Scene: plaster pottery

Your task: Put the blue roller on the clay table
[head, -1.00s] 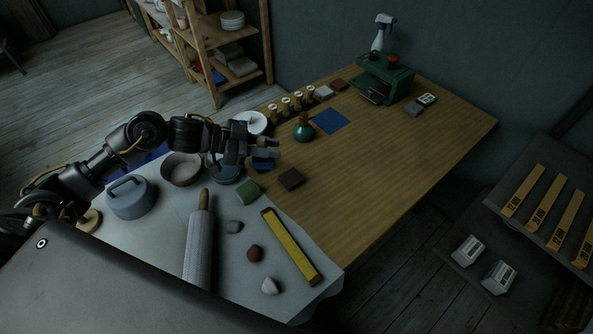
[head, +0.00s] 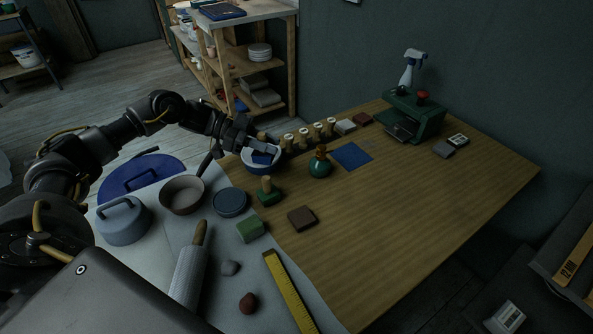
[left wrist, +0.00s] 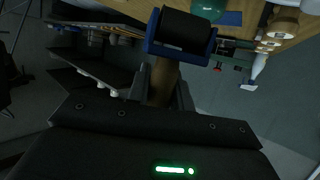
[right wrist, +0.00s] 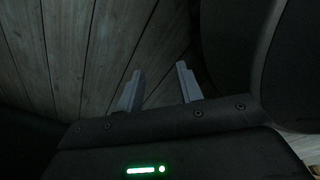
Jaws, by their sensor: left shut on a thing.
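My left gripper (head: 243,136) is shut on the wooden handle of the blue roller (head: 262,157). In the left wrist view the roller (left wrist: 180,48) shows its blue frame and dark cylinder beyond the fingers. In the head view it hangs in front of a white bowl (head: 260,170); whether it touches the bowl cannot be told. The wooden table (head: 420,200) stretches to the right, with a pale cloth (head: 220,255) over its near left part. My right gripper (right wrist: 159,70) is open and empty above wooden floorboards.
A green roller (head: 269,196), a green bottle (head: 320,165), a brown block (head: 302,218) and a blue square (head: 352,155) lie near the bowl. Several wooden-handled stamps (head: 318,130) line the back edge. A green machine (head: 415,118) stands far right. The table's right middle is clear.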

